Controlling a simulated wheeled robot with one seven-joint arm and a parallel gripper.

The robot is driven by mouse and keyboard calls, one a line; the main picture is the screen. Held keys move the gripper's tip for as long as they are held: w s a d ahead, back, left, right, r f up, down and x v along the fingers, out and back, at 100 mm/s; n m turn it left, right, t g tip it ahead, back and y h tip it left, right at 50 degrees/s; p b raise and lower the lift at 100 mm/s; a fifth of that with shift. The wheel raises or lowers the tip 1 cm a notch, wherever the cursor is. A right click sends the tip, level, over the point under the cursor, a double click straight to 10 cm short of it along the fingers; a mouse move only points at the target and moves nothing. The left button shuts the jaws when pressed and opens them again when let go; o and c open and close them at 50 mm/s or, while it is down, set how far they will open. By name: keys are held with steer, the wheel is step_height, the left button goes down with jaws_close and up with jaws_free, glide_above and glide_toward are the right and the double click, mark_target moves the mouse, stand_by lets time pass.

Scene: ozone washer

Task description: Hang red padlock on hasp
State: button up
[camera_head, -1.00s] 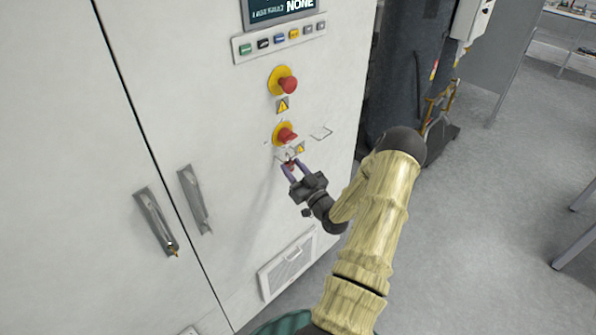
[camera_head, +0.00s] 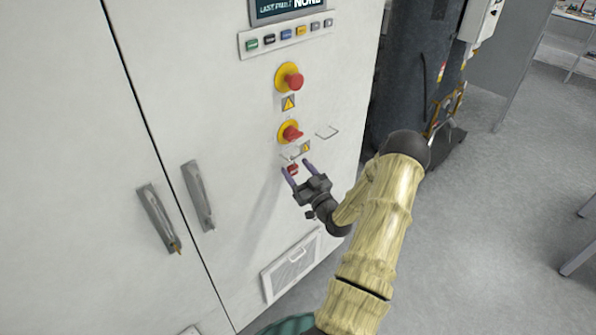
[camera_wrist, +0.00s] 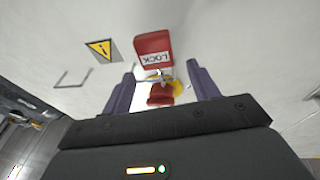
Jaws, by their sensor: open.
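The red padlock (camera_head: 292,169), marked LOCK in the wrist view (camera_wrist: 153,50), is against the white cabinet front just below the lower red switch (camera_head: 291,133). Its shackle end is at the small metal hasp (camera_head: 290,155) under that switch, and it appears to hang there. The exact fit of shackle and hasp is too small to tell. My gripper (camera_head: 296,170) is open, with its purple fingers pointing at the cabinet on either side of the padlock's line. In the wrist view my gripper (camera_wrist: 160,71) shows a clear gap between each finger and the padlock.
An upper red button on a yellow ring (camera_head: 289,78) and a warning label (camera_head: 289,102) sit above. A wire bracket (camera_head: 327,132) sticks out to the right. Two door handles (camera_head: 199,196) are at left, and a vent (camera_head: 291,265) is below. Open floor lies right.

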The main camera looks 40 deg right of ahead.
steer(key=shift+s+f, duration=0.2)
steer(key=shift+s, duration=0.15)
steer(key=b+v, duration=0.6)
steer(key=v, duration=1)
steer(key=shift+s, duration=0.35)
